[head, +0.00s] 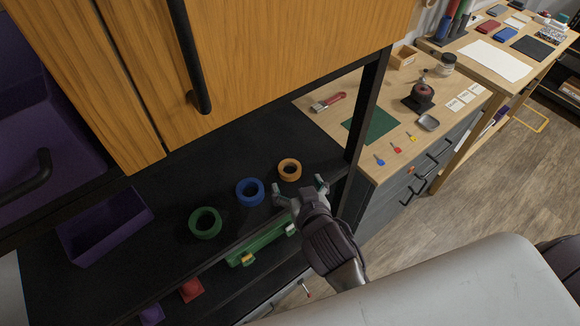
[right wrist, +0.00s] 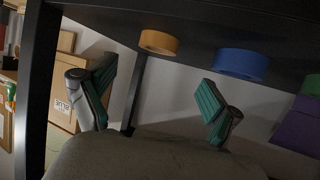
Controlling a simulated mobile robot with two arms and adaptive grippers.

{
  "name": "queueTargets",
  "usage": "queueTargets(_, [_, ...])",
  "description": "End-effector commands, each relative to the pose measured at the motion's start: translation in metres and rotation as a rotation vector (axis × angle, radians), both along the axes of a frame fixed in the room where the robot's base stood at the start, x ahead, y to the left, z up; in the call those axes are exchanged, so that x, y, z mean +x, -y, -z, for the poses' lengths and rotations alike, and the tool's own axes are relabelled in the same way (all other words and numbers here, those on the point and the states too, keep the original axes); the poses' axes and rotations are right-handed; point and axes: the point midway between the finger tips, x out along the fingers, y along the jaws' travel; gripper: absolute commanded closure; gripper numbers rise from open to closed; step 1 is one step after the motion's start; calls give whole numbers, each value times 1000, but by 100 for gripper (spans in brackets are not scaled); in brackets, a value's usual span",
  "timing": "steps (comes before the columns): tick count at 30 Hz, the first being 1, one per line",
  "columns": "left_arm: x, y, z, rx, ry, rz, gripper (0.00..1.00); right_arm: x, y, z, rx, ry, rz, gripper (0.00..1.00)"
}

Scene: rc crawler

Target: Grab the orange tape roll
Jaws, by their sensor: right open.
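The orange tape roll (head: 290,169) lies flat on the black shelf, at the right end of a row of rolls. In the right wrist view the orange roll (right wrist: 159,42) shows at the top, beyond the gap between the fingers and nearer the left one. My right gripper (head: 301,187) is open and empty, with its fingers spread just in front of the orange roll. In the right wrist view the teal-padded fingers (right wrist: 157,95) stand wide apart and do not touch the roll. My left gripper is not in view.
A blue roll (head: 250,191) and a green roll (head: 205,222) lie to the left of the orange one. A purple bin (head: 105,228) stands farther left. A black post (head: 366,110) rises to the right of the rolls. A wooden cabinet (head: 270,50) hangs above the shelf.

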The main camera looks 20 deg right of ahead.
Motion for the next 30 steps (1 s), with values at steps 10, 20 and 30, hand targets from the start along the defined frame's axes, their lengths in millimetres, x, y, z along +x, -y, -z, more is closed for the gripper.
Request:
queueTargets(10, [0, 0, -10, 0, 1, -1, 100, 31, 3, 13, -2, -1, 0, 10])
queueTargets(20, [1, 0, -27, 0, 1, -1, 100, 68, 8, 33, -1, -3, 0, 10])
queueTargets(30, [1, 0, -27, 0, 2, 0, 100, 71, 8, 37, -1, -2, 0, 15])
